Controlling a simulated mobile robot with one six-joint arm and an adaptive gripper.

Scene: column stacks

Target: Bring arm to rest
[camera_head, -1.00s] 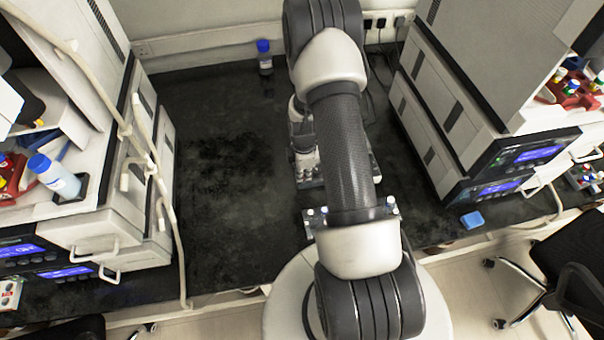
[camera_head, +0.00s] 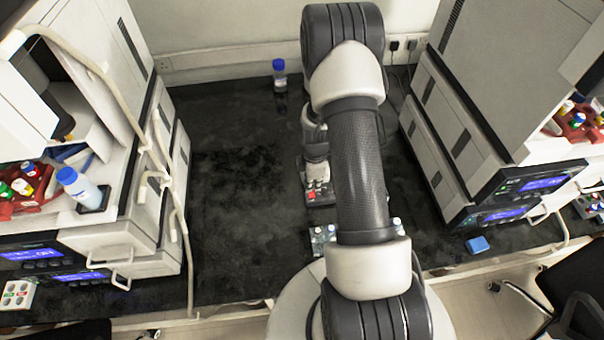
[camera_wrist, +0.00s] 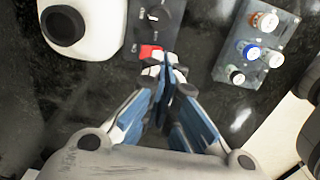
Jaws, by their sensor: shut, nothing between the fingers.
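My arm stretches over the dark bench in the head view, bent at a high elbow; the arm hides my gripper there. In the wrist view my gripper (camera_wrist: 168,75) is shut, its blue-sided fingers together, with nothing seen between them. The fingertips lie in the picture near the red part of a small dark device (camera_wrist: 155,30). I cannot tell whether they touch it.
A rack of capped vials (camera_wrist: 255,45) stands right of the fingers in the wrist view. A blue-capped bottle (camera_head: 280,75) stands at the back of the bench. Instrument stacks flank the bench left (camera_head: 140,235) and right (camera_head: 480,110). The bench left of my arm is clear.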

